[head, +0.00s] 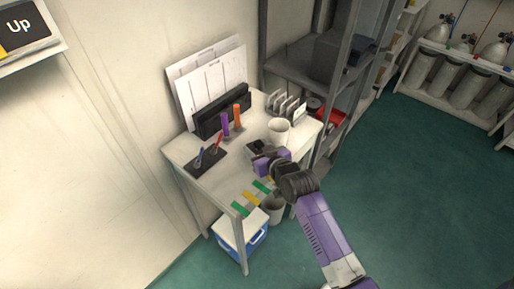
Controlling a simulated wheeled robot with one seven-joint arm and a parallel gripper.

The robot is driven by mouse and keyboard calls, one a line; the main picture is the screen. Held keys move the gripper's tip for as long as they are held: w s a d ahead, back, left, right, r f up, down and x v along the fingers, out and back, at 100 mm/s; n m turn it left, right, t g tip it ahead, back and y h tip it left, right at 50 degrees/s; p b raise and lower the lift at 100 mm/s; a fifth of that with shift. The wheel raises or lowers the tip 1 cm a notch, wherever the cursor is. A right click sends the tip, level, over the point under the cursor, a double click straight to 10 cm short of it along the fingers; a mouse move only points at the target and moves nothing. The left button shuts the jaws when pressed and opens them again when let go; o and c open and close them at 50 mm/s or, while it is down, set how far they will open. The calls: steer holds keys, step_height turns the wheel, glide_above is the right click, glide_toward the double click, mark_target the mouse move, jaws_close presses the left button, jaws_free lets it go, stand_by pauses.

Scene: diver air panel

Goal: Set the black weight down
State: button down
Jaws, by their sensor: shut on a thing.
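My gripper (260,157) is over the right part of the white table, at the end of my purple and black arm. It is shut on a small black thing (256,146), which looks like the black weight. The weight is partly hidden by the gripper, and I cannot tell whether it touches the tabletop. The white table (222,181) has bare surface to the left of and in front of my gripper.
A black pad (207,160) with pens lies left. Purple and orange upright things stand by a black rack (208,126) of papers. A white cup (278,131) stands close behind my gripper. Coloured strips (251,198) lie at the front edge. A grey shelf stands right.

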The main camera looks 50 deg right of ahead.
steer(key=shift+f, duration=0.1)
stand_by(0.3)
steer(key=c, duration=0.9)
jaws_free()
